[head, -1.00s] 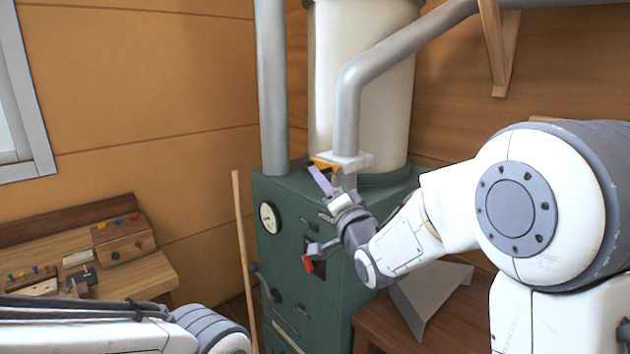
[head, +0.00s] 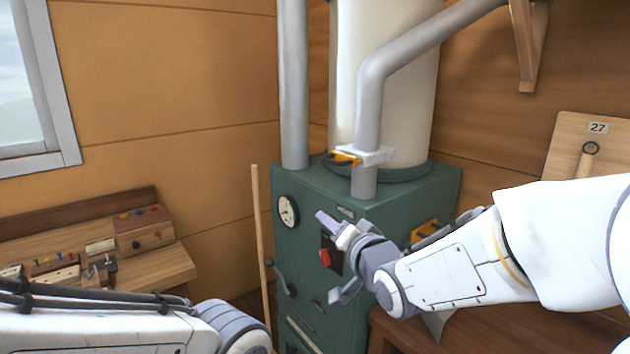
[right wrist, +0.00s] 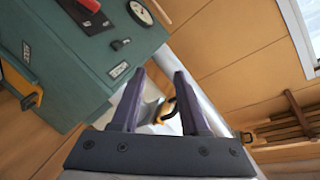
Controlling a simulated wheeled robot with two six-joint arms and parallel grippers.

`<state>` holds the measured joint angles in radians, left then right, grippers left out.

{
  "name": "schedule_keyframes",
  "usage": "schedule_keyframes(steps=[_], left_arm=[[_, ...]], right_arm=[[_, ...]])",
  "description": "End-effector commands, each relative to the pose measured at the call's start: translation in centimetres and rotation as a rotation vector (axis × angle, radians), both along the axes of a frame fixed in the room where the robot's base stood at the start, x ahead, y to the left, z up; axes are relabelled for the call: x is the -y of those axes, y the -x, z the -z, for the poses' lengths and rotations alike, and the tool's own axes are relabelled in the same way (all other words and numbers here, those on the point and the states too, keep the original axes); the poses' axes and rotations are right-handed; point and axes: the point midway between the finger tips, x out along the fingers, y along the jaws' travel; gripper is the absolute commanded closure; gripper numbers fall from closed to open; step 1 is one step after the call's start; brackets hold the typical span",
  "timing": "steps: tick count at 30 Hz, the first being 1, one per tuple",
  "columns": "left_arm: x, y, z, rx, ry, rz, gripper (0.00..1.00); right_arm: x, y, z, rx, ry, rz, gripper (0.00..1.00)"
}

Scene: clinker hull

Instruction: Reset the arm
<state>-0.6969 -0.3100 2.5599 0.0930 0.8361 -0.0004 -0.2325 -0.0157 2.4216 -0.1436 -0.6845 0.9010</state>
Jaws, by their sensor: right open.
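My right arm reaches in from the right in the head view. Its gripper (head: 325,219) is in front of the green cabinet's upper front, with a purple finger pointing up and left. In the right wrist view, the purple fingers (right wrist: 160,82) stand apart with nothing gripped between them. The red switch (head: 325,257) on the cabinet front shows just below the gripper in the head view. My left forearm lies across the lower left of the head view; its gripper is out of view.
The green cabinet (head: 300,240) has a gauge (head: 288,211) and pipes above it. A yellow-and-black clamp (head: 343,158) is by the bent pipe. A wooden pole (head: 260,240) leans left of the cabinet. A workbench (head: 160,272) stands left, and a board marked 27 (head: 560,150) at right.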

Motion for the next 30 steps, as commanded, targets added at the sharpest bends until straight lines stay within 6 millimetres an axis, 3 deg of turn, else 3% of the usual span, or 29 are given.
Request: schedule_keyframes(steps=[1,5,9,15,18,23,30], left_arm=[[0.0,0.0,0.0,0.0,0.0,0.0,1.0],[0.0,0.0,0.0,0.0,0.0,0.0,1.0],[0.0,0.0,0.0,0.0,0.0,0.0,1.0],[0.0,0.0,0.0,0.0,0.0,0.0,1.0],[0.0,0.0,0.0,0.0,0.0,0.0,1.0],[0.0,0.0,0.0,0.0,0.0,0.0,1.0],[0.0,0.0,0.0,0.0,0.0,0.0,1.0]], right_arm=[[-1.3,1.6,1.9,-0.08,0.092,-0.037,0.55],[-3.2,6.7,7.2,-0.299,0.349,-0.158,0.55],[-4.0,14.2,11.8,-0.517,0.615,-0.359,0.55],[-2.8,25.1,15.2,-0.76,0.919,-0.708,0.55],[-1.9,28.8,15.7,-0.832,1.006,-0.84,0.55],[-0.9,31.5,15.8,-0.886,1.065,-0.944,0.55],[-0.8,31.7,15.8,-0.891,1.069,-0.953,0.55]])
